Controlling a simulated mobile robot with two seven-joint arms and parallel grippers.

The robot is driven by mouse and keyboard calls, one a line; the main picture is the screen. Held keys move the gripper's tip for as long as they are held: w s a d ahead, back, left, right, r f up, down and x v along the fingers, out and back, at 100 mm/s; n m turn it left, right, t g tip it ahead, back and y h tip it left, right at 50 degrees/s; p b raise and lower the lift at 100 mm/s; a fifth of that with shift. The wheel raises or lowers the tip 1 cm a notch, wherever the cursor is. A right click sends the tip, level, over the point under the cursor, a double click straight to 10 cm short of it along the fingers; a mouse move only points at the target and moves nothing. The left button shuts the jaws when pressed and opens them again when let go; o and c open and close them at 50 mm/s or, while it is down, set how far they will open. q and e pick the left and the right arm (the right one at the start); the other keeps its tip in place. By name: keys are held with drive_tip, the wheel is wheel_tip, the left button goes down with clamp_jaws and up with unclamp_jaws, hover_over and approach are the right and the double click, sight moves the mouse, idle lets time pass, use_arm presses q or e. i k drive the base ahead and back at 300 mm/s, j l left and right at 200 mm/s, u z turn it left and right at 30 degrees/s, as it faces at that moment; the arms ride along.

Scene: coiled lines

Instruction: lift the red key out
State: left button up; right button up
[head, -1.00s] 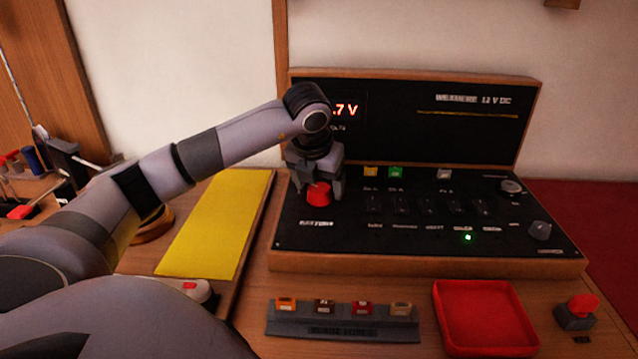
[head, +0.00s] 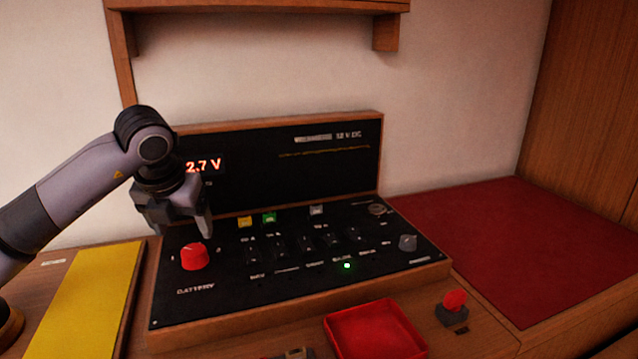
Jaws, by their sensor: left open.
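A red key-like knob (head: 194,257) sits on the black switch panel (head: 225,295) at its left end, above the label BATTERY. My left gripper (head: 182,230) is open and empty, just above the knob, with its fingers pointing down. A gap shows between the fingertips and the knob. Another red-topped piece (head: 455,301) stands in a small dark base (head: 450,316) on the bench, right of the panel. My right gripper is out of view.
A red tray (head: 375,331) stands in front of the panel. The upright display board (head: 300,165) reads 2.7 V behind my gripper. A green light (head: 347,266) glows on the panel. A yellow mat (head: 88,300) lies left; a wide red surface (head: 520,240) lies clear at right.

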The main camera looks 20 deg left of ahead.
sight(453, 301)
drive_tip(key=k+l, duration=0.75)
drive_tip(key=l, duration=0.2)
